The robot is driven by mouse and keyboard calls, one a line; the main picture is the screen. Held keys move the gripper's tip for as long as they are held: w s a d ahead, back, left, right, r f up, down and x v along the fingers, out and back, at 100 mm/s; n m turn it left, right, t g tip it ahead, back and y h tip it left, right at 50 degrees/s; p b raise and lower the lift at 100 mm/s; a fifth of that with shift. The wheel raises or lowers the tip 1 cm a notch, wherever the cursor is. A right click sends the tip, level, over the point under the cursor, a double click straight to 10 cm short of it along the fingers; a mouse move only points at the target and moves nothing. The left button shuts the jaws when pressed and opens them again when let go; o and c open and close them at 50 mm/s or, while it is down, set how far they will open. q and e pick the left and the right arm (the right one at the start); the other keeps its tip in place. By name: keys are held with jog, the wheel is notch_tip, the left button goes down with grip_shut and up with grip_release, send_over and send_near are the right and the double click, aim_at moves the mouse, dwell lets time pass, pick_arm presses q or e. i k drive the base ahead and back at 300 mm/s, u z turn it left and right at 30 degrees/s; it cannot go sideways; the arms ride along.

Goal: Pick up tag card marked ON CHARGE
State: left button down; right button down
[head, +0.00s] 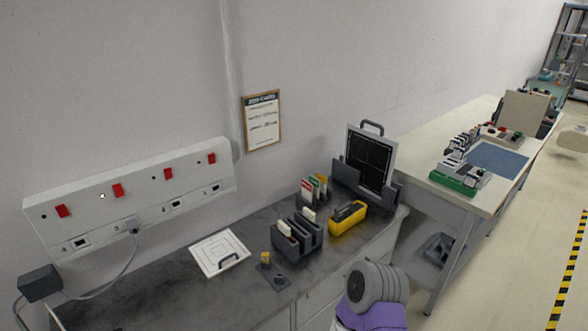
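No lettering on any card is legible, so I cannot tell which one is marked ON CHARGE. Neither of my grippers is in view; only a grey and purple part of my arm shows at the bottom.
A yellow-and-black box (347,217) stands right of the holder. A white panel with a handle (220,253) lies to the left, beside a small dark plate (273,277). A socket strip (130,200) with red switches is on the wall. The bench's left front is clear.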

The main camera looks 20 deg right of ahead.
aim_at(320, 176)
jog(key=u, duration=3.3)
jog(key=k, duration=2.25)
jog(key=z, duration=2)
